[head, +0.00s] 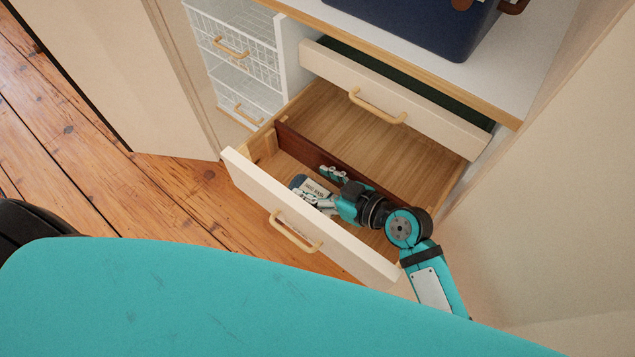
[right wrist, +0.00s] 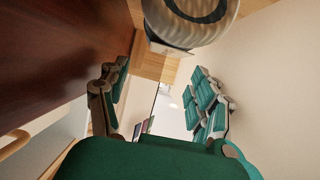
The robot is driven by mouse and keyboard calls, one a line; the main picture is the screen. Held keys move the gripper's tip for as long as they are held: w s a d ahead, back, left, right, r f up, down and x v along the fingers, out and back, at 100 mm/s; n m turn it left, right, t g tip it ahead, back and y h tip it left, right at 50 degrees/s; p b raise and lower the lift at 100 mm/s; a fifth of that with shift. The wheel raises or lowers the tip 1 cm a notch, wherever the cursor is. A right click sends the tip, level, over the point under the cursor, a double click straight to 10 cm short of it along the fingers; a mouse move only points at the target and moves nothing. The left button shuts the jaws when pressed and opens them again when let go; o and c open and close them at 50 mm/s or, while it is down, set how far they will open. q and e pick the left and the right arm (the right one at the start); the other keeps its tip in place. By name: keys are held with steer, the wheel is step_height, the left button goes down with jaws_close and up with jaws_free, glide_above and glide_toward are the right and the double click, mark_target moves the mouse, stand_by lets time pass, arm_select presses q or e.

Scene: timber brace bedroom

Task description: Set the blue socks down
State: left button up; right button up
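My right gripper (head: 329,188) reaches into the open lower drawer (head: 254,177), on the near side of a dark red-brown divider (head: 292,142). Its fingers are spread apart, and in the right wrist view nothing shows clamped between the fingers (right wrist: 160,95). A small dark blue item with a white printed face (head: 313,187) lies in the drawer just beyond the fingertips. I cannot tell whether it is the blue socks. A pale round thing with a dark ring (right wrist: 190,18) is close ahead in the right wrist view. My left gripper is out of view.
The drawer's far compartment (head: 345,130) is bare wood. Another drawer (head: 390,93) above it is slightly open, with dark green inside. White wire baskets (head: 235,55) stand at left. A dark blue box (head: 420,22) sits on the shelf above. A pale panel stands close at right.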

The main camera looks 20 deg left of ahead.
steer(key=shift+r+p, duration=0.3)
steer(key=shift+r, duration=0.05)
steer(key=shift+r+p, duration=0.45)
steer(key=shift+r, duration=0.05)
steer(key=v, duration=0.7)
steer(key=shift+s+d+b, duration=0.15)
steer(key=shift+d+b, duration=0.05)
steer(key=shift+b, duration=0.25)
